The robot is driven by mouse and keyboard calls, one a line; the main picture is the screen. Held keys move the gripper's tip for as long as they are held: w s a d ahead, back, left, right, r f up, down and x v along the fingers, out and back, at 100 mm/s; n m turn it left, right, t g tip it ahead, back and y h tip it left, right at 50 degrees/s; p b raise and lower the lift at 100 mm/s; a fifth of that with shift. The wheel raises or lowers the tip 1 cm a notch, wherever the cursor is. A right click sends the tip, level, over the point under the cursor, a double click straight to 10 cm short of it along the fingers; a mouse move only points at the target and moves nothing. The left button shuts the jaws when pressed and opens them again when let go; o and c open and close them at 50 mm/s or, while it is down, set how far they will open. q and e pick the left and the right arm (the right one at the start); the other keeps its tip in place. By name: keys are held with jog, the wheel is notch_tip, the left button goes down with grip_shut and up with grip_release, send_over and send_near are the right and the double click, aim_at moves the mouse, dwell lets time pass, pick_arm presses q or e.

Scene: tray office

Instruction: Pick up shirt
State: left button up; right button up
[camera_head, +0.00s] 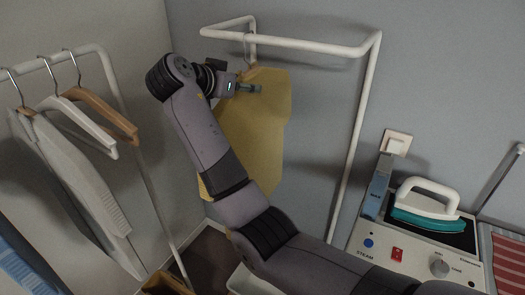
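A yellow shirt (262,135) hangs from a wooden hanger (249,74) on a white rack (300,43) in the middle of the head view. My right arm reaches up from the lower right and covers the shirt's left part. My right gripper (257,88) is at the upper part of the shirt, just below the hanger, pointing right. Its fingers are small and seen from the side, so I cannot tell whether they are open or shut, or whether they touch the cloth. My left gripper is not in view.
Another white rack (108,80) on the left holds grey and blue garments and hangers. At the lower right, a steam station (415,262) carries an iron (424,212) beside a red striped cloth (508,262). A grey wall is close behind the shirt.

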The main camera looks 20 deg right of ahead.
jog(key=shift+v, duration=1.05)
jog(key=shift+w+a, duration=0.1)
jog(key=shift+a, duration=0.15)
jog(key=c, duration=0.4)
jog(key=shift+w+d+f, duration=0.1)
jog(key=shift+d, duration=0.1)
jog(key=shift+c, duration=2.9)
grip_shut()
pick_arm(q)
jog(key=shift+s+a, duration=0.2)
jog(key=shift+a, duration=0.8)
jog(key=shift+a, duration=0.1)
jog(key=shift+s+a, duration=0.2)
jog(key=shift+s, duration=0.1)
